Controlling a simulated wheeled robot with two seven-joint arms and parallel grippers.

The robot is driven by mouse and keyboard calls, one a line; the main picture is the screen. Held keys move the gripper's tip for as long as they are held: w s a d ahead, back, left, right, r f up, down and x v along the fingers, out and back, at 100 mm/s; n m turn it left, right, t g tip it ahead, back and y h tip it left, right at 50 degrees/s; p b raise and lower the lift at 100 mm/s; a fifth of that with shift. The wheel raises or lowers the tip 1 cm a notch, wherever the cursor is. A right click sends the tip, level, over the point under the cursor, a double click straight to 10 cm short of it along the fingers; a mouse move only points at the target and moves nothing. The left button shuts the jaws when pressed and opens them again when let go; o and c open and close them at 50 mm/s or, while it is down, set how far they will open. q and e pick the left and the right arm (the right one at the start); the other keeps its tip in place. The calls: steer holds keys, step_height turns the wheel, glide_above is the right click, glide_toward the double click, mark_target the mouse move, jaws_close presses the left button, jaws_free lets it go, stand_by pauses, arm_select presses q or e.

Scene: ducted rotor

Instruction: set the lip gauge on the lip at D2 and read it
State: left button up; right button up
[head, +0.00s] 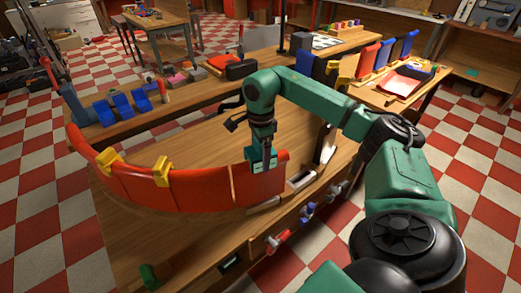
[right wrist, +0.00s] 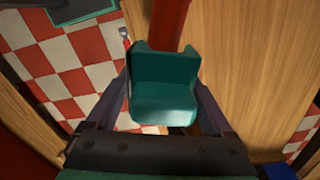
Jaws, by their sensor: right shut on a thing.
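The lip gauge is a small teal block (right wrist: 165,85) in the right wrist view, held between the two dark fingers of my right gripper (right wrist: 165,108). In the head view the gauge (head: 262,156) is at the top edge of the red curved duct lip (head: 200,195), near its right end, below my right gripper (head: 262,148). The red lip also shows behind the gauge in the right wrist view (right wrist: 170,25). I cannot tell whether the gauge is fully seated. No D2 mark or gauge reading is legible. My left gripper is not in view.
Two yellow clips (head: 161,171) sit on the lip to the left. The wooden table (head: 215,240) carries the duct. Blue blocks (head: 122,105) stand on the table's far left part, and a black-and-red case (head: 238,68) lies at the back. Coloured tools hang along the front right edge.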

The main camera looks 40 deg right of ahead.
steer(key=shift+f, duration=0.45)
steer(key=shift+f, duration=0.25)
stand_by(0.3)
steer(key=o, duration=1.2)
steer(key=shift+o, duration=0.2)
step_height(320, 180, up, 8)
steer(key=shift+r+b, duration=0.1)
steer(key=shift+b, duration=0.55)
step_height(320, 180, up, 6)
steer(key=p, duration=0.2)
steer(key=shift+r+p, duration=0.25)
steer(key=shift+p, duration=0.15)
steer(key=shift+f, duration=0.1)
